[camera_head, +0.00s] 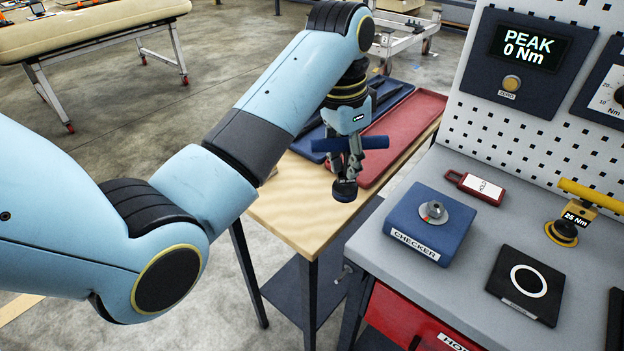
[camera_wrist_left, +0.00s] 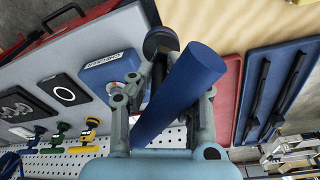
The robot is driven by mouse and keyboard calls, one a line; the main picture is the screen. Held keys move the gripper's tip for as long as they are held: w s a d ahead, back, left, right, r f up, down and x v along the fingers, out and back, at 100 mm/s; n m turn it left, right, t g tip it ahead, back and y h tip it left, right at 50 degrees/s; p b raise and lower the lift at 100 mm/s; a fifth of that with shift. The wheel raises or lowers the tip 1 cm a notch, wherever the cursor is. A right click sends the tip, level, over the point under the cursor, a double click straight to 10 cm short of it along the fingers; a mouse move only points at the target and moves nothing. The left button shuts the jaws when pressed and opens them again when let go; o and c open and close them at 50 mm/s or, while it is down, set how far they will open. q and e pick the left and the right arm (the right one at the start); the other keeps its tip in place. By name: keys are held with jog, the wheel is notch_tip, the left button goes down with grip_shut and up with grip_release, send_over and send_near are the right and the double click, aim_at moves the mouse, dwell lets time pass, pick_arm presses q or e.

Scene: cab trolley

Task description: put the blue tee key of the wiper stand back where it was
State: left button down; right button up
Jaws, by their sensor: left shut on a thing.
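The blue tee key (camera_head: 338,145) is held in the air by my left gripper (camera_head: 350,165), which is shut on it. Its blue bar lies roughly level across the fingers, and a dark round end (camera_head: 345,190) hangs below. In the left wrist view the blue bar (camera_wrist_left: 180,90) runs slanted between the fingers of the left gripper (camera_wrist_left: 178,85), with the dark round end (camera_wrist_left: 160,40) beyond. The key is above the wooden table (camera_head: 300,205), left of the grey bench. I cannot make out the wiper stand for certain. My right gripper is not in view.
On the bench are a blue checker block (camera_head: 430,222), a black plate with a white ring (camera_head: 526,284), a red tag (camera_head: 476,187) and a yellow 25 Nm tee key (camera_head: 580,205). A red tray (camera_head: 405,130) and a blue tray (camera_head: 392,100) lie on the table.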

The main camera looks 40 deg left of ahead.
pick_arm(q)
jog(key=shift+w+a+f+p, duration=0.2)
jog(key=shift+a+f+p, duration=0.15)
jog(key=shift+a+f, duration=1.75)
jog(key=shift+w+a+f+p, duration=0.15)
jog(key=shift+a+f+p, duration=0.2)
jog(key=shift+a+f, duration=1.75)
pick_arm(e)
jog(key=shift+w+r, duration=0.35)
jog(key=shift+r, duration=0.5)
pick_arm(q)
jog(key=c, duration=1.3)
grip_release()
jog(key=shift+d+f, duration=0.2)
jog(key=shift+f, duration=0.05)
jog(key=r, duration=0.8)
jog(key=s+a+r, duration=0.1)
jog(key=r, duration=0.3)
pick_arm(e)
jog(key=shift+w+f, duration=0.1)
